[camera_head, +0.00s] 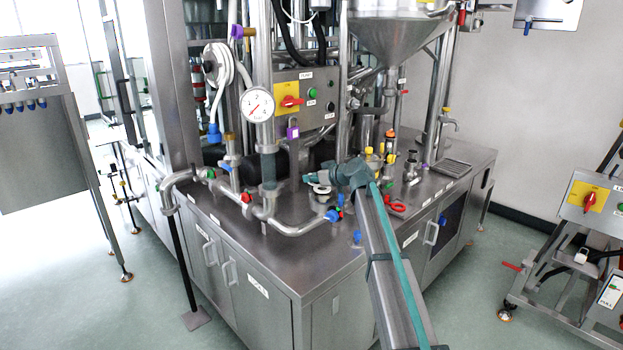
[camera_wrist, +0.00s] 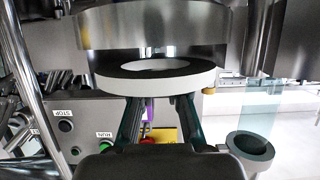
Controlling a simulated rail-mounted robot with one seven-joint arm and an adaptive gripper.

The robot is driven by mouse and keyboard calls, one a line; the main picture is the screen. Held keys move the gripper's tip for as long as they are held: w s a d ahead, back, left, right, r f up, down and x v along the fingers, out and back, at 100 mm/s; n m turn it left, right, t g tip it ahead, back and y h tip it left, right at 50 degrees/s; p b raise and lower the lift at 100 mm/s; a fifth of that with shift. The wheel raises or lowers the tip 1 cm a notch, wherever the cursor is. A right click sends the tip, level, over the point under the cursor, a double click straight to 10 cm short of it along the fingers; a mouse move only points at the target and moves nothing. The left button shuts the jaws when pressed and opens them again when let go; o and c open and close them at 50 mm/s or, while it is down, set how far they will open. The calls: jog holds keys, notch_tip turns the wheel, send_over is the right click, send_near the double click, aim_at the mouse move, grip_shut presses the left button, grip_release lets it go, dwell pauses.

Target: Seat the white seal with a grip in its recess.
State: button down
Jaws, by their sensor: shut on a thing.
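The white seal (camera_wrist: 155,80) is a white ring with a dark face, level across the middle of the wrist view. My gripper (camera_wrist: 155,103) is shut on it, with both fingers at the ring's near edge. A round metal part (camera_wrist: 150,28) lies just beyond the seal in that view; I cannot tell whether they touch. In the head view, my gripper (camera_head: 313,179) is above the front of the steel bench, and the small white seal (camera_head: 321,189) shows beside the fingers. The recess itself is not clearly visible.
A bent steel pipe (camera_head: 290,229) with a blue-handled valve (camera_head: 331,215) runs close to my gripper. A pressure gauge (camera_head: 258,105) and a control box (camera_head: 304,97) stand behind. Red-handled and yellow fittings crowd the right. The bench's front corner (camera_head: 300,275) is bare.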

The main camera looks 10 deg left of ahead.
jog(key=shift+f+b, duration=0.5)
jog(key=shift+f, duration=0.15)
jog(key=c, duration=1.1)
grip_release()
jog(key=shift+r, duration=0.15)
jog(key=shift+r+p, duration=0.8)
jog(key=shift+r, duration=2.6)
